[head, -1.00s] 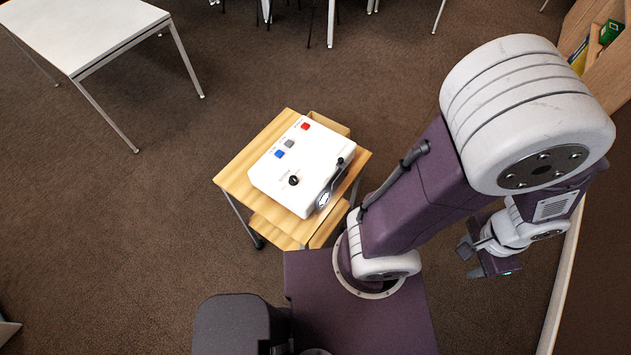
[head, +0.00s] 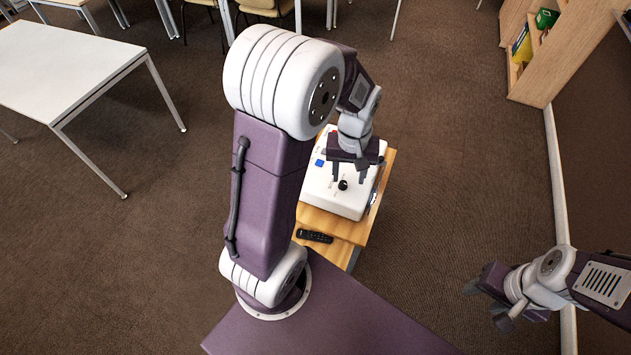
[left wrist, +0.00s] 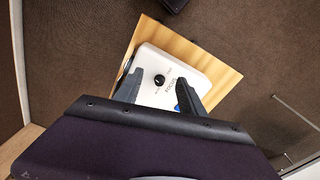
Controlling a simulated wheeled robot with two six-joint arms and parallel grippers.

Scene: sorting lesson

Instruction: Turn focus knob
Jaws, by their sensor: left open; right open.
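A white box stands on a small wooden table. Its white top (head: 318,190) bears a black round knob (head: 343,185), also in the left wrist view (left wrist: 159,81), where lettering next to it seems to read FOCUS. My left gripper (head: 350,175) is over the box, fingers pointing down. In the left wrist view its two fingers (left wrist: 159,86) are apart, with the knob showing between them and nothing held. I cannot tell how high the fingertips are above the knob. A blue button (head: 319,163) shows; my arm hides part of the box. My right gripper (head: 484,300) is open and empty at lower right.
A black remote (head: 315,236) lies on the wooden table (head: 337,224) in front of the box. A white table (head: 70,65) stands at left, chairs at the back, and a wooden shelf (head: 545,80) at upper right. The carpet right of the small table is clear.

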